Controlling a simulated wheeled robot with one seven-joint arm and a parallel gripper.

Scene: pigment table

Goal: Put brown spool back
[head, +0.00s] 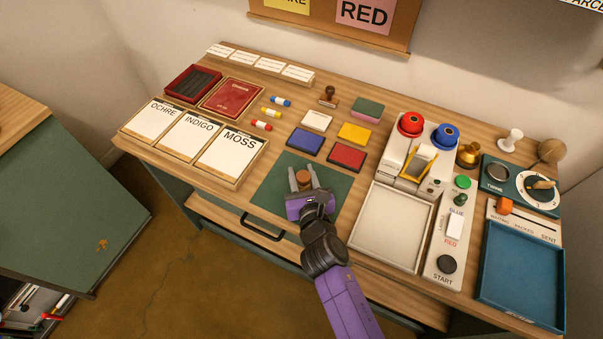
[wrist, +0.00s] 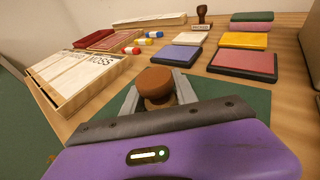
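A small brown spool (head: 304,178) with a rounded top is between the two fingers of my gripper (head: 302,177), over the dark green mat (head: 268,190) at the table's front. In the wrist view the spool (wrist: 155,82) has a wide brown cap and a narrower body below, with a grey finger on each side. The fingers look close against its sides, but I cannot tell whether they press on it. I also cannot tell whether its base rests on the mat.
Ink pads, including a red one (head: 347,156) and a blue one (head: 305,143), lie behind the mat. A pale machine (head: 404,172) with red and blue spools (head: 445,137) stands right. Label boxes (head: 230,157) stand left. A blue tray (head: 520,275) is far right.

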